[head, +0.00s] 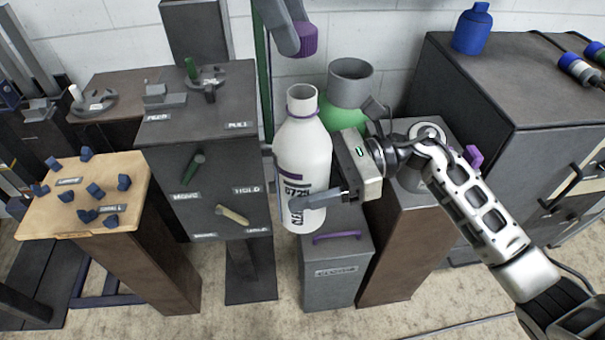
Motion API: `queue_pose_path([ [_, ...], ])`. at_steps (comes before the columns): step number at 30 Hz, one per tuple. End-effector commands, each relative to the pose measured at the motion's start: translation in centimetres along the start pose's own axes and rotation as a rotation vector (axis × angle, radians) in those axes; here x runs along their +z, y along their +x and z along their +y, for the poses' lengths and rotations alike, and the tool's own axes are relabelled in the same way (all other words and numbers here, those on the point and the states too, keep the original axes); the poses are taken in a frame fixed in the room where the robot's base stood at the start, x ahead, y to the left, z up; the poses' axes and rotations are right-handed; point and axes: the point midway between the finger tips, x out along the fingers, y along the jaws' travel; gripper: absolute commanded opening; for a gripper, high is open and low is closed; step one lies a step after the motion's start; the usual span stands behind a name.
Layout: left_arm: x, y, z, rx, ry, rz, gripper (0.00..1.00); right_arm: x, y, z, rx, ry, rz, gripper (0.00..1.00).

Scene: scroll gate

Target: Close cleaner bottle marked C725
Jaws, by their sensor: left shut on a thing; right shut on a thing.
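The cleaner bottle (302,150) is white with a dark label, held upright. Its label is partly covered, so I read only part of a marking like "C725". Its neck (302,98) is open at the top, with a purple ring below. My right gripper (325,197) is shut on the bottle's body from the right. A ribbed purple cap (305,39) is above the neck, apart from it and tilted. My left gripper (290,28) shows only as a grey part at the top edge, shut on the cap; most of it is out of frame.
A green bottle (345,90) with a wide grey neck stands close behind. A grey box (336,285) with a purple handle is below. Control stands (200,130) are at left, a wooden-topped stand (60,215) farther left, and a dark cabinet (500,90) at right.

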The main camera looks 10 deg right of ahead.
Motion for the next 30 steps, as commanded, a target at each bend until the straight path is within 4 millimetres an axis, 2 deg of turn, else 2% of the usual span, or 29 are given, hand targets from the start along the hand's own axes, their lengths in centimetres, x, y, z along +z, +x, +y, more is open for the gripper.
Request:
queue_pose_path([
  [14, 0.3, 0.0, 0.0, 0.005, -0.016, 0.0, 0.14, 0.2, 0.0, 0.0, -0.001, -0.003, -0.004, 0.29],
  [30, -1.2, 3.5, 0.0, 0.005, -0.016, -0.001, 0.14, 0.2, 0.0, 0.0, -0.001, -0.003, -0.004, 0.29],
])
